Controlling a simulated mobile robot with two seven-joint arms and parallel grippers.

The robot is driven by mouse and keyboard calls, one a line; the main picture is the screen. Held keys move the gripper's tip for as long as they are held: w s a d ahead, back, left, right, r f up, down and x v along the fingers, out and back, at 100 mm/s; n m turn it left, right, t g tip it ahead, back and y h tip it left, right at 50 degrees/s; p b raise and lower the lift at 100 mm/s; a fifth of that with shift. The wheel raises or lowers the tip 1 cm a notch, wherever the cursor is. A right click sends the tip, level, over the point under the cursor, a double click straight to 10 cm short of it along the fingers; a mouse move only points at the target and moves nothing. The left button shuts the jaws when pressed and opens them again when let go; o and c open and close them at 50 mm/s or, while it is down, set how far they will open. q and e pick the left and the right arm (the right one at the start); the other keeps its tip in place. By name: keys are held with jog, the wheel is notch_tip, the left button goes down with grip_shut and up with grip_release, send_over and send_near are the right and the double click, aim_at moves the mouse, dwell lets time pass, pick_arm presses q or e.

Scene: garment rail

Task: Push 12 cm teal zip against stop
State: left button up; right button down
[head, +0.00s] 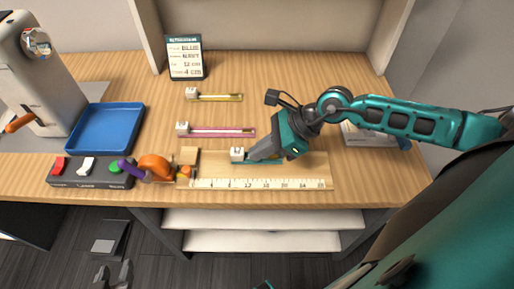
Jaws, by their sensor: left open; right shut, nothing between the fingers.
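The teal zip (272,161) lies on the measuring board behind the ruler, with its white end piece (237,156) at its left. My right gripper (250,156) is shut and low over the zip, its tips just right of the white end piece. It hides part of the zip, and I cannot tell whether it touches. The stop, a wooden block (189,157), stands at the board's left end, with bare board between it and the white end piece. My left gripper (113,273) is open and empty, low at the bottom left in front of the bench.
A pink zip (225,132) and a yellow zip (218,98) lie behind. The ruler (255,184) runs along the front. An orange-and-purple tool (155,167), a switch box (91,171) and a blue tray (107,128) are left. A card (185,58) stands at the back.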

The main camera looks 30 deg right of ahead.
jog(key=shift+w+a, duration=0.2)
jog(key=shift+a, duration=0.1)
pick_arm(q)
jog(key=shift+s+a+f, duration=0.15)
jog(key=shift+s+f, duration=0.05)
jog(key=shift+f, duration=0.1)
pick_arm(e)
jog(key=w+a, duration=0.1)
jog(key=a, duration=0.1)
jog(key=w+a, duration=0.1)
jog(key=a, duration=0.2)
jog(key=w+a, duration=0.2)
jog(key=shift+a, duration=0.15)
